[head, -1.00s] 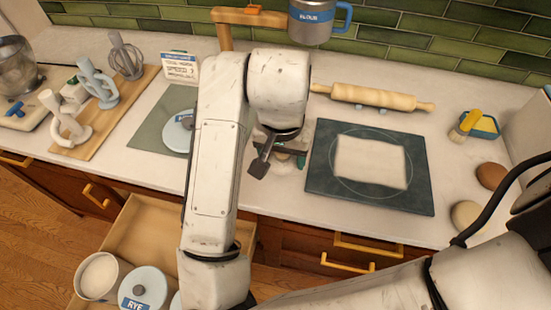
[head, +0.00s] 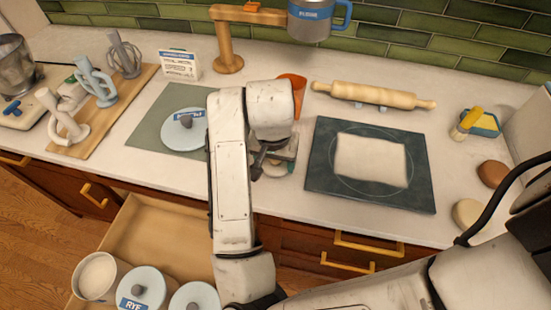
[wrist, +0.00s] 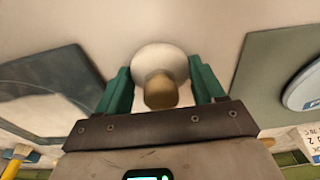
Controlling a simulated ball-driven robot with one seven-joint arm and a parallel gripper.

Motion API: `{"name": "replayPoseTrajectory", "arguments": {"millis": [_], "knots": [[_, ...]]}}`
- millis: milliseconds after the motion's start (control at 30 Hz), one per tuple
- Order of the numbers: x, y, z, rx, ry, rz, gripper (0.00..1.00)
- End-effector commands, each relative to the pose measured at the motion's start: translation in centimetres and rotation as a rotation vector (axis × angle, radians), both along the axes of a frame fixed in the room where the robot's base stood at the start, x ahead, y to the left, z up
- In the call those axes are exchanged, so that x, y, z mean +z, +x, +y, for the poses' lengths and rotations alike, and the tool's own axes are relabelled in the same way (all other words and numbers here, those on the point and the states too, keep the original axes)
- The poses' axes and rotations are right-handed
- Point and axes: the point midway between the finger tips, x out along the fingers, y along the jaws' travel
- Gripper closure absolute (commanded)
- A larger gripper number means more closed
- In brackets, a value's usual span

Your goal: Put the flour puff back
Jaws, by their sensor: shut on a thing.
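The flour puff, a white round pad with a tan knob (wrist: 160,92), sits between the green fingers of my gripper (wrist: 160,74) in the wrist view. My gripper is shut on the puff's knob, with the white pad beyond the fingertips. In the head view my gripper (head: 277,160) is over the counter, left of the dark pastry board (head: 322,180), and my arm partly hides it. Whether the pad touches the counter I cannot tell. An orange cup (head: 293,82) stands just behind my gripper, partly covered by my arm.
A wooden stand (head: 226,50) and a hanging grey mug (head: 314,22) are at the back. A rolling pin (head: 370,95) lies behind the board. An open drawer (head: 160,232) holds canisters below.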

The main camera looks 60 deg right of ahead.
Motion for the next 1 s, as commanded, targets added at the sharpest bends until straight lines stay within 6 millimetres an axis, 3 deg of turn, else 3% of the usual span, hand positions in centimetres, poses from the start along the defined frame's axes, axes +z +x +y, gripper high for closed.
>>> {"name": "replayPoseTrajectory", "arguments": {"millis": [133,167,400,767,1000], "knots": [[-0.5,0.0,0.0,0.000,0.000,0.000,0.60],[-0.3,0.0,0.0,0.000,0.000,0.000,0.30],[-0.3,0.0,0.0,0.000,0.000,0.001,0.07],[0.4,0.0,0.0,0.000,0.000,0.000,0.06],[4.5,-0.2,0.6,-0.002,0.003,-0.004,0.06]]}}
